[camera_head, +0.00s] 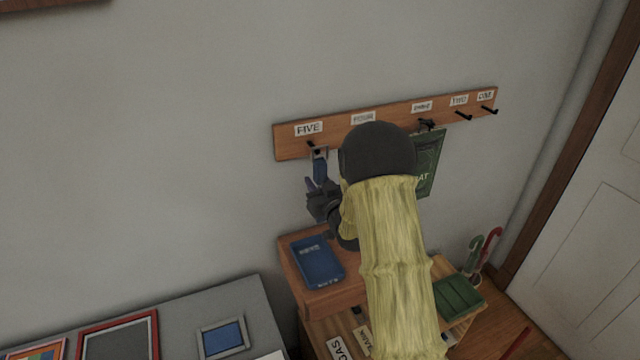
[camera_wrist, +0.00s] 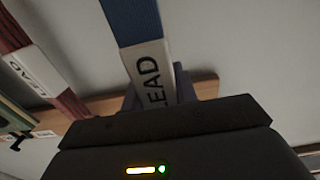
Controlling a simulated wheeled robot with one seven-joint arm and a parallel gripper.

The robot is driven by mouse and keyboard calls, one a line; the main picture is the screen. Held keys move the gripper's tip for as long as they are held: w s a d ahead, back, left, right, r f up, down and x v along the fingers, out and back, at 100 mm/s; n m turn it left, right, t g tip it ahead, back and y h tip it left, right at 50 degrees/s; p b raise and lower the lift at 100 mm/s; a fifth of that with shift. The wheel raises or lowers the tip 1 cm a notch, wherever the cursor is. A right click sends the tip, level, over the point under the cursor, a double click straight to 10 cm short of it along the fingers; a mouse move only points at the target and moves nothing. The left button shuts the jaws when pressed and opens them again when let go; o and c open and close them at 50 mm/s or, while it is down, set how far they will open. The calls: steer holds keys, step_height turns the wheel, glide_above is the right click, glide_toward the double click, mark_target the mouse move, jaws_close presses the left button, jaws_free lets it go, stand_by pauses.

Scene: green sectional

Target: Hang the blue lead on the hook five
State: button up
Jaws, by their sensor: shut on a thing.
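The blue lead (camera_head: 320,169) hangs upright just under the FIVE label, its grey top end close beside hook five (camera_head: 311,145). I cannot tell whether its top is around the hook or only in front of it. My gripper (camera_head: 313,190) is shut on the lower part of the lead, below the rail. In the wrist view the blue lead (camera_wrist: 132,18) runs up and away from my gripper (camera_wrist: 160,104), with a white label reading LEAD. The fingertips are mostly hidden there.
The wooden rail (camera_head: 285,143) carries hooks labelled FIVE to ONE. A green bag (camera_head: 430,165) hangs near THREE. A red strap (camera_wrist: 14,30) with a white label hangs to the left in the wrist view. Below stands a small shelf with a blue tray (camera_head: 318,262). My arm hides hook four.

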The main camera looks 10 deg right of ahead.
mark_target(307, 172)
steer(key=shift+w+a+f+p, duration=0.1)
steer(key=shift+w+a+p, duration=0.15)
steer(key=shift+w, duration=0.55)
steer(key=shift+w+a+p, duration=0.1)
steer(key=shift+w+p, duration=0.15)
steer(key=shift+w, duration=0.55)
steer(key=shift+w+a+f+b, duration=0.1)
steer(key=shift+w+f+b, duration=0.55)
steer(key=shift+b, duration=0.5)
steer(key=o, duration=1.1)
steer(key=shift+s+a, duration=0.1)
steer(key=shift+c, duration=0.2)
steer(key=shift+s, duration=0.1)
steer(key=s+d+b, duration=0.1)
steer(key=s+b, duration=0.1)
steer(key=s, duration=0.6)
steer(key=s+d+b, duration=0.2)
steer(key=s+b, duration=0.1)
steer(key=s, duration=0.5)
steer(key=shift+s+d, duration=0.25)
steer(key=shift+s, duration=0.15)
